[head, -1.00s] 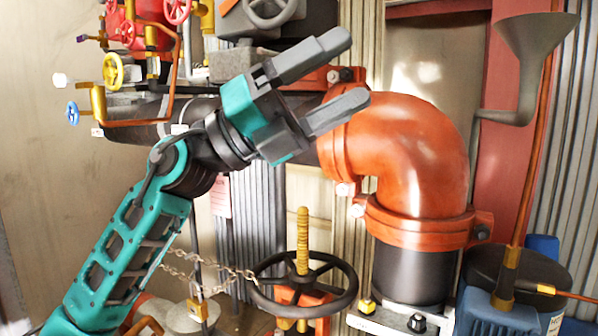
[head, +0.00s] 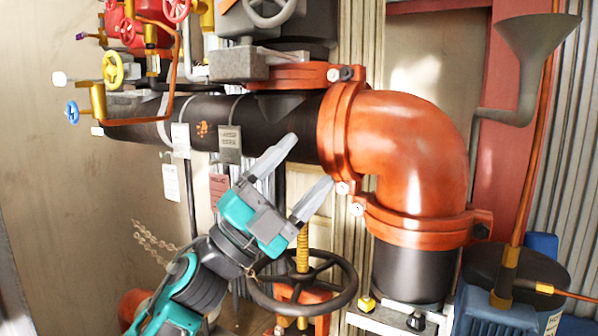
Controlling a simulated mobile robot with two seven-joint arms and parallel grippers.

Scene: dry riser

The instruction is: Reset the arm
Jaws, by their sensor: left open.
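My left gripper (head: 303,172) is in the lower middle of the head view, with teal body and grey fingers. It is open, with nothing between its fingers. Its fingers point up and to the right, in front of the dark horizontal pipe (head: 265,112) and left of the orange pipe elbow (head: 412,150). Its body covers part of the view to the upper left of the black handwheel (head: 345,290). I cannot tell whether it touches anything. My right gripper does not show.
The black handwheel has a yellow threaded stem (head: 303,250). Labels hang under the dark pipe, and a chain (head: 150,240) hangs at left. Small valves with yellow (head: 113,69) and blue (head: 72,112) wheels are at upper left. A grey funnel (head: 535,50) and blue motor (head: 485,312) stand at right.

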